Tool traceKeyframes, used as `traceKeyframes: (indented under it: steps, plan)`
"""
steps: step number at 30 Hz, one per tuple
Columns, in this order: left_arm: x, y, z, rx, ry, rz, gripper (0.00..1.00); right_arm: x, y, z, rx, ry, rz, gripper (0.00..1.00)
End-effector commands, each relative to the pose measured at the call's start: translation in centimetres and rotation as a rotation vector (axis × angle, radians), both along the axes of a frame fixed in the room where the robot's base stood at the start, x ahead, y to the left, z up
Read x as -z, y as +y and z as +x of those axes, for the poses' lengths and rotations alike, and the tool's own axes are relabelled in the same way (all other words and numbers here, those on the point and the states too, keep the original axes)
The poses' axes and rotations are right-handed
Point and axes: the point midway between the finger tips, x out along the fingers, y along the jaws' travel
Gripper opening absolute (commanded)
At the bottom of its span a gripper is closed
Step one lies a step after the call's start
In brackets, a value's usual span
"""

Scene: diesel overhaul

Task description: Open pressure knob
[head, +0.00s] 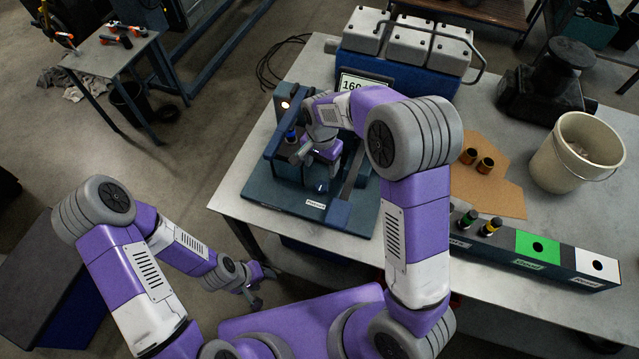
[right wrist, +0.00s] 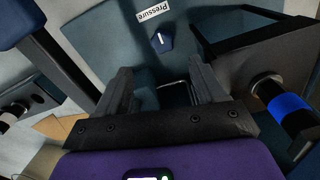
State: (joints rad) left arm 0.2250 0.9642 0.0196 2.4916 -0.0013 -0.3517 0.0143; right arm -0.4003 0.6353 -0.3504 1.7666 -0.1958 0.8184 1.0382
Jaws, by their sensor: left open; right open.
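The pressure knob (right wrist: 160,40) is a small dark blue knob with a white line, on the test stand's base beside a white "Pressure" label (right wrist: 153,12). In the head view the knob (head: 321,187) sits just behind the label (head: 316,204). My right gripper (right wrist: 162,84) is open and empty. In the right wrist view the knob shows beyond its fingertips, apart from them. My left gripper (head: 258,287) is open and hangs low in front of the table, away from the knob.
The test stand (head: 270,190) carries a lit lamp (head: 285,103) and a display (head: 352,84) reading 160. A blue-ringed part (right wrist: 288,103) is close beside my right gripper. To the right are cardboard (head: 510,200), a bucket (head: 575,155) and a sorting block (head: 540,263).

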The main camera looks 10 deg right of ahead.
Motion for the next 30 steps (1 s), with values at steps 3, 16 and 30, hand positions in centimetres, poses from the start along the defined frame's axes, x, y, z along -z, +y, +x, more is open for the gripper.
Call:
traceKeyframes:
  steps: [3, 16, 30]
  plan:
    - [1.9, 0.0, 0.0, 0.000, -0.001, 0.000, 0.52, 1.9, 0.0, 0.0, 0.000, 0.000, 0.000, 0.69]
    - [4.0, 0.0, 0.1, 0.000, -0.001, 0.000, 0.52, 5.3, 0.0, 0.0, 0.000, 0.004, -0.001, 0.69]
    - [4.3, 0.0, 0.1, 0.000, -0.001, 0.000, 0.52, 11.3, 0.0, 0.0, 0.000, 0.000, 0.000, 0.69]
